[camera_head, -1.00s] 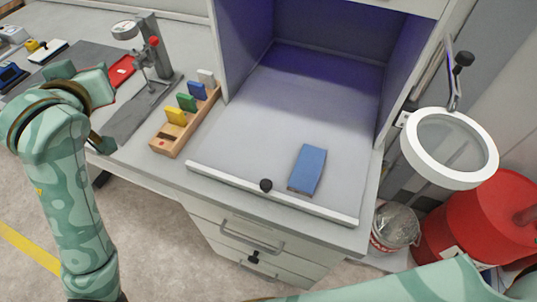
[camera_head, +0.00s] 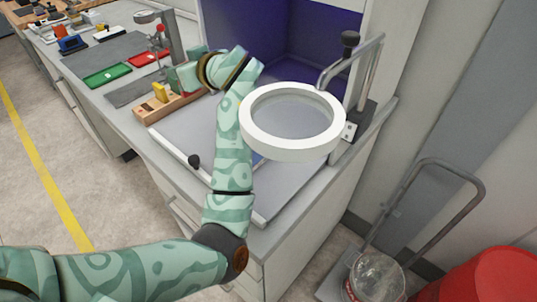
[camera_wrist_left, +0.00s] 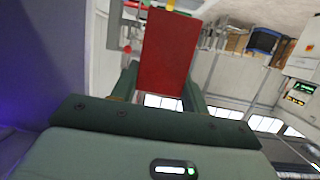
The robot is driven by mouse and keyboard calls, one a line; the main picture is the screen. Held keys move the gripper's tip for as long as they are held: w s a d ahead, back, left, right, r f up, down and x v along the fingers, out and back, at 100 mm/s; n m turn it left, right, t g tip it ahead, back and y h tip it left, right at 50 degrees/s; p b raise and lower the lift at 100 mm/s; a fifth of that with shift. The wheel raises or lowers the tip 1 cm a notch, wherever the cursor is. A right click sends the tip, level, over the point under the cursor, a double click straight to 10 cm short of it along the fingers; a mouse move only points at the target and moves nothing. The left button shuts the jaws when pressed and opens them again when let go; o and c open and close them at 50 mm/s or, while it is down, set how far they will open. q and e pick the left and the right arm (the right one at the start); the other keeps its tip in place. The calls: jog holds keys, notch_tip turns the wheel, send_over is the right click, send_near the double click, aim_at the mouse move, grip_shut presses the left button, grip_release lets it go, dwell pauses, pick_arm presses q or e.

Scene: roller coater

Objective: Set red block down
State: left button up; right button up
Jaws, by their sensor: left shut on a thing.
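A red block (camera_wrist_left: 168,52) is held between the fingers of my left gripper (camera_wrist_left: 160,85) in the left wrist view. In the head view my left gripper (camera_head: 187,72) is over or beside the wooden rack (camera_head: 165,108), at the cabinet's left wall. A yellow block (camera_head: 160,92) stands in the rack; the gripper hides the rack's far part. I cannot tell whether the red block touches the rack. My right gripper is not in view.
A round white magnifier lens (camera_head: 255,125) hangs in front of the cabinet, close to my left arm. A blue block (camera_head: 257,158) shows only partly behind the arm. Green (camera_head: 107,75) and red (camera_head: 149,58) trays lie left of the rack, near a metal stand (camera_head: 170,40).

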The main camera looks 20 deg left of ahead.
pick_arm(q)
jog(key=shift+n+g, duration=0.3)
jog(key=f, duration=0.3)
jog(key=f+b, duration=0.1)
jog(key=f, duration=0.2)
jog(key=f+b, duration=0.1)
jog(key=f, duration=0.3)
jog(key=shift+s+d+f, duration=0.1)
jog(key=shift+s, duration=0.25)
jog(key=shift+f+b, duration=0.55)
jog(key=shift+b, duration=0.05)
jog(key=o, duration=1)
jog(key=shift+r, duration=0.15)
